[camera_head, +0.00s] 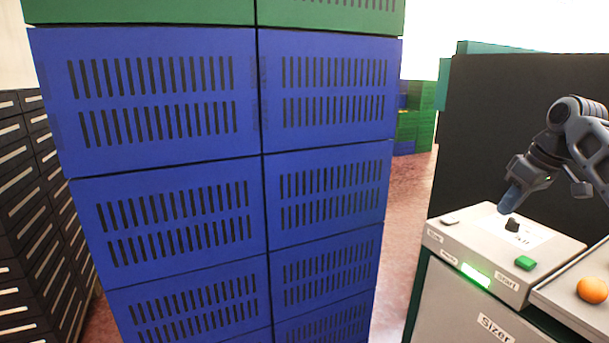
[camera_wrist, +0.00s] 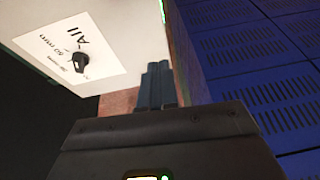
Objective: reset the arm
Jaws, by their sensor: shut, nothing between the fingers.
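My gripper (camera_head: 509,201) is at the right in the head view, fingers pointing down over the sizer's control panel (camera_head: 450,226). It is shut and empty. In the wrist view the closed fingers (camera_wrist: 157,84) show beside the panel's edge. A black knob (camera_head: 513,225) stands on a white label close to the fingertips; it also shows in the wrist view (camera_wrist: 80,59), apart from the fingers. Whether the fingertips touch the panel or knob in the head view, I cannot tell.
Tall stacks of blue crates (camera_head: 165,150) fill the left and middle. The panel has a green button (camera_head: 525,263) and a lit green light (camera_head: 475,275). An orange (camera_head: 592,290) lies on a tray at the right. Dark crates (camera_head: 25,200) stand far left. Floor shows between the stacks and sizer.

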